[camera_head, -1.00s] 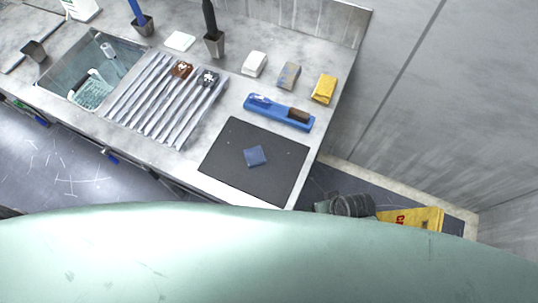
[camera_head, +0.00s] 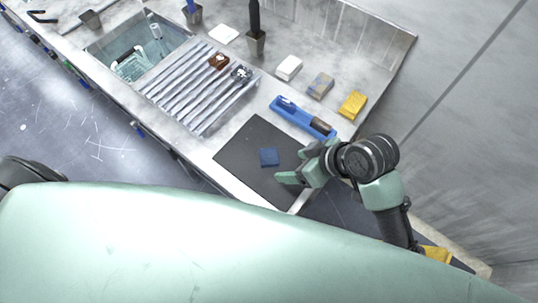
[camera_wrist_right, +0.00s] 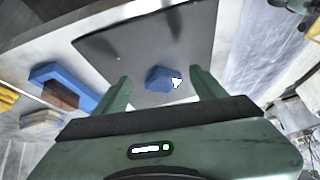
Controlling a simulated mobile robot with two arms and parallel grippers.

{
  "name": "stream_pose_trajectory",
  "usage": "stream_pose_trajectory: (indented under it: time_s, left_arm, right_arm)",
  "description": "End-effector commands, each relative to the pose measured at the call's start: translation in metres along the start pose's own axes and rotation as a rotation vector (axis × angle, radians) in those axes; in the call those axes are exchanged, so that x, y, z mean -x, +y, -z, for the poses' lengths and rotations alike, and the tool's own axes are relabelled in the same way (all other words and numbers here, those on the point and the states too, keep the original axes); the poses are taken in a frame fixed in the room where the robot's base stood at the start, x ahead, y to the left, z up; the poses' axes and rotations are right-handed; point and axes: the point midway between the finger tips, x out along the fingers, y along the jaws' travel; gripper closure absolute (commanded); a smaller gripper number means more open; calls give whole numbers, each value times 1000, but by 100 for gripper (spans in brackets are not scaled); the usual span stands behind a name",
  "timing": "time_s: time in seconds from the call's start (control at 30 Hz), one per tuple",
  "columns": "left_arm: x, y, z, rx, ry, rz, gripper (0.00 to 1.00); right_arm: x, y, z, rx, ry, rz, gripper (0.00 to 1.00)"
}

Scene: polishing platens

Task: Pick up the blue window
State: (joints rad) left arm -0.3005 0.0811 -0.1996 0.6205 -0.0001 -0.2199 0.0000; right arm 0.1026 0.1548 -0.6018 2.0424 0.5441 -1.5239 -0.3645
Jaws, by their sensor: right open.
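The blue window (camera_head: 269,157) is a small flat blue square lying on the dark mat (camera_head: 238,148) at the counter's front right. In the right wrist view the blue window (camera_wrist_right: 160,79) shows between the fingertips but beyond them, with a bright glint on its right side. My right gripper (camera_head: 288,163) is open and empty, just right of the blue window over the mat. Its two green fingers also show in the right wrist view (camera_wrist_right: 158,90), apart from the window. My left gripper is not in view.
A blue tray (camera_head: 290,112) with a brown block lies behind the mat. White, grey and yellow (camera_head: 352,104) blocks stand along the back. A ribbed rack (camera_head: 190,95) and a sink (camera_head: 118,60) are to the left. A wall rises behind.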

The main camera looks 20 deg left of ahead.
Motion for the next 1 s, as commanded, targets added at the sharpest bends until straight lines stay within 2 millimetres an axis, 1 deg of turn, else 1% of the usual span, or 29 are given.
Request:
stream_pose_trajectory:
  time_s: [0.03, 0.1, 0.2, 0.33, 0.5, 0.6, 0.73, 0.87, 1.0]
  left_arm:
    - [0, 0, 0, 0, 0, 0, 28]
    - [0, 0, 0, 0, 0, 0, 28]
    - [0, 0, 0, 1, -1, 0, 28]
    - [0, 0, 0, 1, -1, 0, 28]
    - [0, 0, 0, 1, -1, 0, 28]
    - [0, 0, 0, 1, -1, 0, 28]
    - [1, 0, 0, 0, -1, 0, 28]
    - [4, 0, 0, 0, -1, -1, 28]
    - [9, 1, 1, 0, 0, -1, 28]
  right_arm:
    - [-2, 0, 15, 80, -1, 25, 29]
    - [-6, -6, 33, 196, -9, 75, 29]
    - [-11, -11, 51, 358, -37, 140, 29]
    - [-12, -9, 65, 543, -93, 212, 29]
    - [-8, 4, 71, 709, -175, 278, 29]
    - [-4, 12, 72, 762, -210, 299, 29]
    - [-2, 18, 72, 793, -232, 315, 29]
    - [-9, 16, 69, 797, -236, 322, 29]
    - [-23, 12, 64, 796, -235, 321, 29]
